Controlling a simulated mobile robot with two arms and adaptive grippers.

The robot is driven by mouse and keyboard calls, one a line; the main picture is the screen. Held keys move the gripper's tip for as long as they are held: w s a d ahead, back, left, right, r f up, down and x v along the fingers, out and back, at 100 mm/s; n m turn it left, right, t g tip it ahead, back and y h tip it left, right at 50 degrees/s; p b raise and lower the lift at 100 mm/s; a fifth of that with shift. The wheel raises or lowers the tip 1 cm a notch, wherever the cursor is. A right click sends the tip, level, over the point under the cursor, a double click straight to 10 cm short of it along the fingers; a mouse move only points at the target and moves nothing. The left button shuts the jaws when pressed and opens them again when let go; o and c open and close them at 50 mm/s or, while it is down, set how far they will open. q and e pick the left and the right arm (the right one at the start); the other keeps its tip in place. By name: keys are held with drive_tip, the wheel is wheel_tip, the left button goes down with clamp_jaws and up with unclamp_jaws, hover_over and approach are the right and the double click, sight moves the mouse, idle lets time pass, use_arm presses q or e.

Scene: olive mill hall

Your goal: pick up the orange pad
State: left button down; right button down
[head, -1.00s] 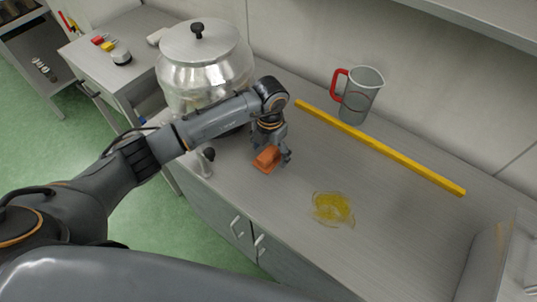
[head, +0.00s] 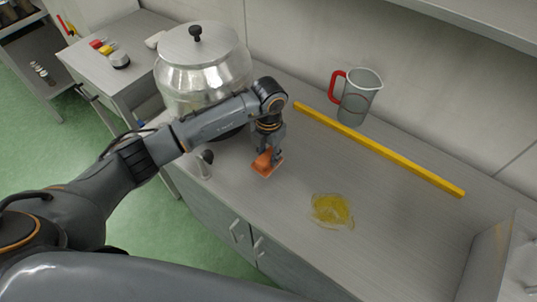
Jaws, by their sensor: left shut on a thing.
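The orange pad (head: 266,164) is a small block at the counter's front part, right of the steel vessel. My left gripper (head: 269,155) comes down on it from above and is shut on it. The fingers hide part of the pad. I cannot tell whether the pad still touches the counter. My right gripper is not in view.
A large lidded steel vessel (head: 203,69) with a tap stands left of my gripper. A yellow oily puddle (head: 331,210) lies on the counter (head: 395,230) to the right.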

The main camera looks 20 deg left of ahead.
use_arm(q)
drive_tip(key=shift+w+a+r+b, duration=0.1)
drive_tip(key=shift+w+r+b, duration=0.05)
drive_tip(key=shift+r+b, duration=0.75)
drive_tip(key=s+d+r+b, duration=0.1)
drive_tip(key=s+r+b, duration=0.1)
drive_tip(key=s+r, duration=0.8)
drive_tip(key=s, duration=0.4)
drive_tip(key=shift+r, duration=0.35)
drive_tip(key=shift+d, duration=0.1)
